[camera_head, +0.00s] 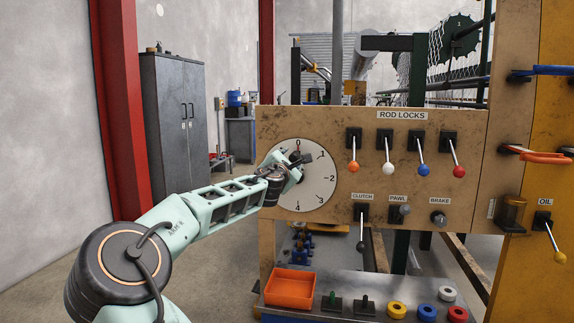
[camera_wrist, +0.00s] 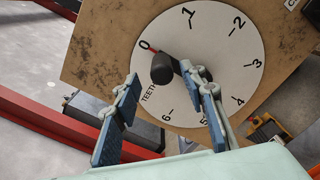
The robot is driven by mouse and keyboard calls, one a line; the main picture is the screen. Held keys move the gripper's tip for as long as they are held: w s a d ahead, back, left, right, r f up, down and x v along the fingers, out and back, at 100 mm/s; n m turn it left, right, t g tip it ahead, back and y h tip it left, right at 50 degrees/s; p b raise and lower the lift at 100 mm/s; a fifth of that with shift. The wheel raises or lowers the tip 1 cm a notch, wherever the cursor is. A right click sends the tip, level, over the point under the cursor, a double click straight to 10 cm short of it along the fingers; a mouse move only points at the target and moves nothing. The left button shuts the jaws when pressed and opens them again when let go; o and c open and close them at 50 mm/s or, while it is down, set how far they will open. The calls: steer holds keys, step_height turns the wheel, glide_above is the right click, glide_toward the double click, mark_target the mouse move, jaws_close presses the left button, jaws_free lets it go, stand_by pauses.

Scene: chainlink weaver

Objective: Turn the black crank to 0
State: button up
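The black crank (camera_wrist: 163,69) is on a round white dial (camera_wrist: 225,40) marked 0 to 6 with the word TEETH. In the wrist view its dark knob sticks out towards me close to the 0, and a thin red pointer runs beside it towards the 0. The dial (camera_head: 318,185) is on the tan panel in the head view, where my arm partly covers it. My gripper (camera_wrist: 160,73) is open, its two blue-padded fingers apart on either side of the knob. The knob shows close to the right fingertip; I cannot tell whether they touch.
The tan panel (camera_head: 340,120) carries rod lock levers with coloured knobs right of the dial, and a clutch lever (camera_head: 361,228) below. An orange tray (camera_head: 290,288) and coloured rings are on the shelf underneath. A red post (camera_head: 118,100) and grey cabinet (camera_head: 170,120) stand left.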

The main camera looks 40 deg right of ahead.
steer(key=shift+v, duration=2.85)
